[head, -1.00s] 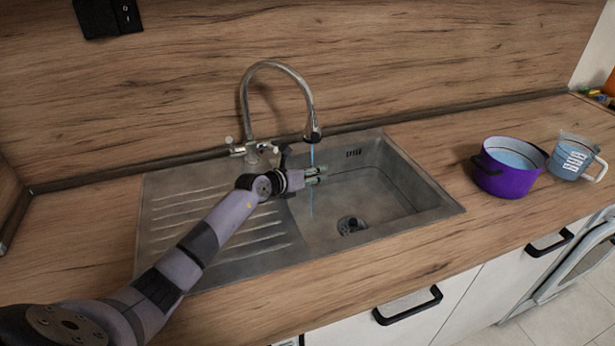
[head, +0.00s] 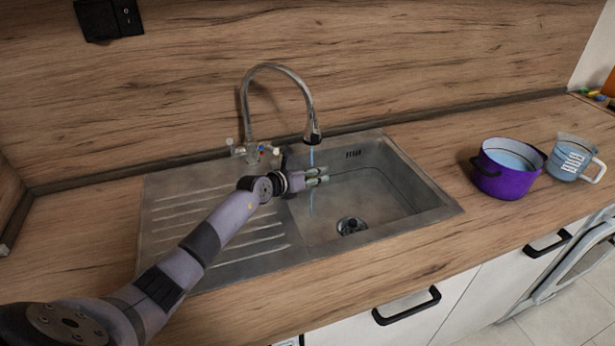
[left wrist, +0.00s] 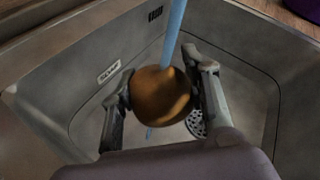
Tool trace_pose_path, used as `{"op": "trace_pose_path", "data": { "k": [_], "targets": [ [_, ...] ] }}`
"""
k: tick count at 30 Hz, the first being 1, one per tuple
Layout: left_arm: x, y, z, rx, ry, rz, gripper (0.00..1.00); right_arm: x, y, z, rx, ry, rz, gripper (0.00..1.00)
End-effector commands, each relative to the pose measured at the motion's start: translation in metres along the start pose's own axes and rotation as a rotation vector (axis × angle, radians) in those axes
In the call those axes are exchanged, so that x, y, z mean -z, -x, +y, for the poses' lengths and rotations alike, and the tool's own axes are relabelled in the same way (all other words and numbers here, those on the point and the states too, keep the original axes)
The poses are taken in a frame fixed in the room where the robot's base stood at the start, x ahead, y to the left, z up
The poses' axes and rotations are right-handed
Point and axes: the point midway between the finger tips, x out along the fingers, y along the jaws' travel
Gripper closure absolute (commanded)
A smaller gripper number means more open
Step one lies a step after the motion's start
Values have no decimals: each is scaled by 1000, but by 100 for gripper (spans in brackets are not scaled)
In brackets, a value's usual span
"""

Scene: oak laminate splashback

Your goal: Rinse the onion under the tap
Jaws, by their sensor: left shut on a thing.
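In the left wrist view the brown onion (left wrist: 160,95) sits between the two fingers of my left gripper (left wrist: 162,92), which is shut on it. In the head view my left gripper (head: 318,176) is over the left part of the sink basin (head: 385,195), under the tap (head: 312,130). The onion is hidden there by the gripper. A thin blue stream of water (left wrist: 172,40) runs from the tap and meets the onion's upper side in the wrist view; it shows again below the onion. My right gripper is not in view.
The drain (head: 351,226) lies in the basin floor. A ribbed drainboard (head: 170,225) is left of the basin. On the counter to the right stand a purple pot (head: 503,182) and a clear measuring jug (head: 570,160), both with bluish contents. Counter between sink and pot is clear.

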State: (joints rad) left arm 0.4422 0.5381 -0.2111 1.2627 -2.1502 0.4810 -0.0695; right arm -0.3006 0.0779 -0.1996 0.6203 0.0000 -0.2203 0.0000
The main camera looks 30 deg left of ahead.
Motion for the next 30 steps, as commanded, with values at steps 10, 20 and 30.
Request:
{"op": "trace_pose_path", "data": {
  "k": [10,20,30],
  "targets": [
    [0,4,5,-1,0,-1,88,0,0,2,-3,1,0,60],
    [-1,8,10,0,0,-2,88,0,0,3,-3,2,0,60],
    [-2,3,3,1,1,-2,88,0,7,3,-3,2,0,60]
  ]
}}
